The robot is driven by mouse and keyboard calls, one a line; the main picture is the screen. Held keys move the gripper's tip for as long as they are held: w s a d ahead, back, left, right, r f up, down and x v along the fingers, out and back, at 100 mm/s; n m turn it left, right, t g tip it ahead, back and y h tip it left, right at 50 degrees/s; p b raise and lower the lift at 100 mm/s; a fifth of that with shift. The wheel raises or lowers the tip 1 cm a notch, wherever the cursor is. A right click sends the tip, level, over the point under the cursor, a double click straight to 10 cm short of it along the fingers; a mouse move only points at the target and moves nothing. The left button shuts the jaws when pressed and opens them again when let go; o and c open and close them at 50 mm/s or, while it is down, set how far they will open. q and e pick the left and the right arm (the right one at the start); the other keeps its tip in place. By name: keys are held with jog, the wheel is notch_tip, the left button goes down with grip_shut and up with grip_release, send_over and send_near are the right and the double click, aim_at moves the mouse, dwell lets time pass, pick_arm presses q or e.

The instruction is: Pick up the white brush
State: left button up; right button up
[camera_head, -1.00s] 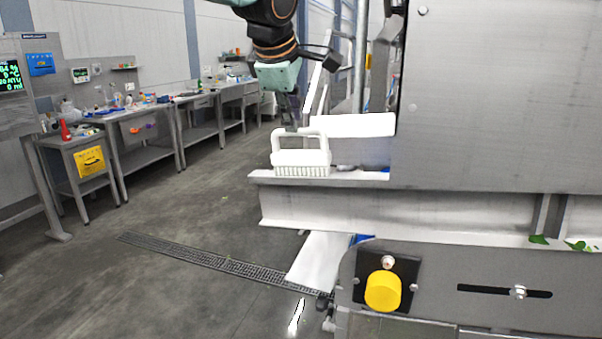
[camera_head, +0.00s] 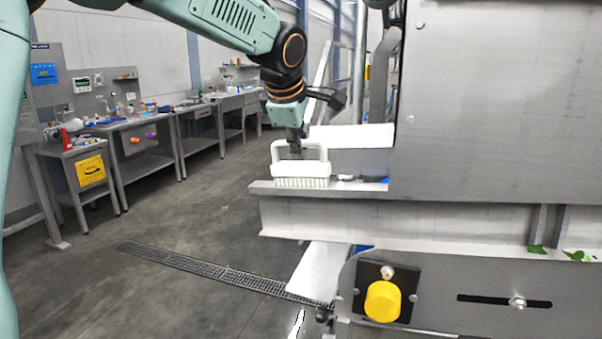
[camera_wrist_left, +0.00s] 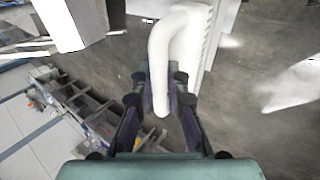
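The white brush (camera_head: 301,169) has a loop handle and stands bristles down on the pale metal ledge (camera_head: 262,189) in the head view. My left gripper (camera_head: 295,147) points down at the handle from above. In the left wrist view, the brush handle (camera_wrist_left: 159,70) lies between the two dark fingers of my left gripper (camera_wrist_left: 160,88). The fingers stand apart with gaps beside the handle, so they look open around it. Contact with the handle is hard to tell. My right gripper is not in view.
A large grey metal machine (camera_head: 490,100) fills the right side, with a yellow knob (camera_head: 383,301) below the ledge. A white block (camera_head: 352,135) stands just behind the brush. Cluttered workbenches (camera_head: 140,122) line the left wall. The floor between is clear.

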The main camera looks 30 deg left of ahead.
pick_arm(q)
jog(key=shift+w+f, duration=0.1)
jog(key=shift+f, duration=0.05)
grip_shut()
jog(key=shift+r, duration=0.3)
notch_tip(320, 180, up, 10)
jog(key=shift+f+p, duration=0.2)
jog(key=shift+p, duration=0.3)
jog(key=shift+o, duration=0.4)
grip_release()
grip_shut()
